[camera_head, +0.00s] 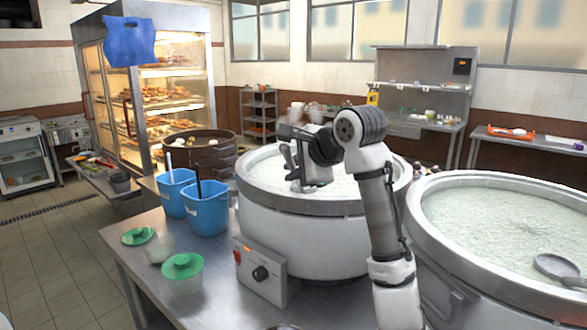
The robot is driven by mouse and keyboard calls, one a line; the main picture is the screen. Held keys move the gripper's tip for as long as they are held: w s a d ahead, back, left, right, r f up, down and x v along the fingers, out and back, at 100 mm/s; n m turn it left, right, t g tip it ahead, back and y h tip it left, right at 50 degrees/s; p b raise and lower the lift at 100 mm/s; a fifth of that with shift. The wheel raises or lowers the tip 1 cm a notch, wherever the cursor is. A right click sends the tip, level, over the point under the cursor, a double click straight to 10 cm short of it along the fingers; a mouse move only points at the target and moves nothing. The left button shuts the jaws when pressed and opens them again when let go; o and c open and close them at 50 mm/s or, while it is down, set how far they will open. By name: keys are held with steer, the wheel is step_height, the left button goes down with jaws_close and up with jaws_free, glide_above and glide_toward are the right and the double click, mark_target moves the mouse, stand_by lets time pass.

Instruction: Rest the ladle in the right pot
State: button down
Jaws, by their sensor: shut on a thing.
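My gripper (293,178) is over the left pot (305,207), low above the pale congee. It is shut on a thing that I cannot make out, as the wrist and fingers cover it. A grey ladle (558,266) is in the right pot (425,243), away from my gripper. Its round bowl lies at the congee surface near the front right side. Its handle runs toward the right edge of the picture and is cut off there. Both pots are wide, with metal rims, and full of pale congee.
Two blue tubs (207,212) with upright handles stand left of the left pot. Green-lidded containers (183,272) are on the steel counter (222,300). A control box (259,272) is at the left pot's front. The two pots stand close together.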

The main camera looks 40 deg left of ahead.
steer(key=c, duration=1.3)
jaws_free()
steer(key=shift+c, duration=0.2)
steer(key=shift+f, duration=0.1)
steer(key=b+v, duration=0.2)
steer(key=v, duration=1.1)
steer(key=shift+d+r, duration=0.25)
steer(key=shift+d, duration=0.05)
